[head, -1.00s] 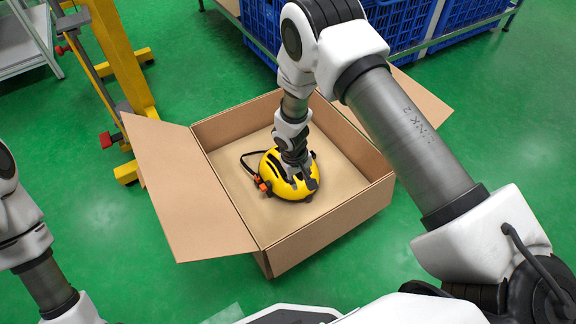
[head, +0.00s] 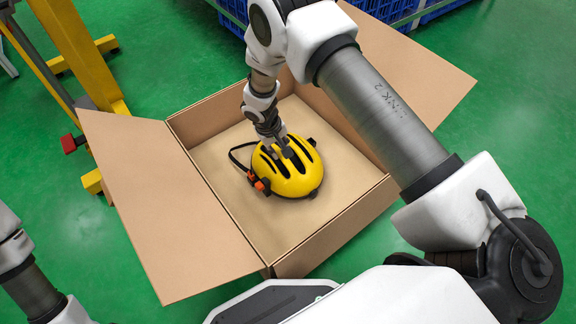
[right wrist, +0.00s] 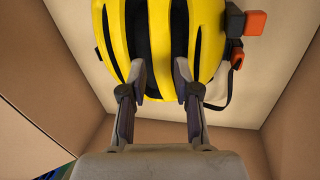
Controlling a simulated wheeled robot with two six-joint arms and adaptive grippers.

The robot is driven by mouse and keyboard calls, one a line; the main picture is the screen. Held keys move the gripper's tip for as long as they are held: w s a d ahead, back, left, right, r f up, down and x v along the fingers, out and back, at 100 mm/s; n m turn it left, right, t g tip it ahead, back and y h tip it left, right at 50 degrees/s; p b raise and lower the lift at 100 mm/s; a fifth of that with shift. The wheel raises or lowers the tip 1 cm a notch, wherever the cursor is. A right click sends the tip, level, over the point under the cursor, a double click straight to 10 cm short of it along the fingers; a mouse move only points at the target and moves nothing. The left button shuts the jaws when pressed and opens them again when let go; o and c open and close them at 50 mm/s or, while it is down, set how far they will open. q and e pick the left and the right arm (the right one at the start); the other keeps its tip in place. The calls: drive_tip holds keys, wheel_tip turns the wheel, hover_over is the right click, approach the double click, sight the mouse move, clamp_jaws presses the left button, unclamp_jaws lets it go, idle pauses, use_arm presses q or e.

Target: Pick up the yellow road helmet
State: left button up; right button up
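The yellow road helmet (head: 297,182) lies dome up on the floor of an open cardboard box, with black vents, a dark strap and orange clips at its left. In the right wrist view the helmet (right wrist: 207,40) fills the top middle. My right gripper (head: 278,152) reaches down into the box over the helmet's back edge. In the right wrist view its two fingers (right wrist: 160,78) stand apart, overlapping the helmet on either side of its central yellow rib; whether they touch it I cannot tell. My left arm shows at the lower left, but its gripper is out of view.
The cardboard box (head: 228,233) stands on the green floor with its left and right flaps folded out. A yellow stand (head: 75,45) is at the upper left. Blue crates (head: 385,10) stand behind the box.

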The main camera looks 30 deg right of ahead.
sight(281, 155)
drive_tip(key=b+x, duration=0.2)
drive_tip(key=x, duration=0.2)
drive_tip(key=shift+w+a+f+b, duration=0.1)
drive_tip(key=shift+f+b, duration=0.25)
drive_tip(key=shift+f, duration=0.05)
drive_tip(key=shift+r, duration=0.1)
clamp_jaws()
drive_tip(key=shift+r, duration=0.1)
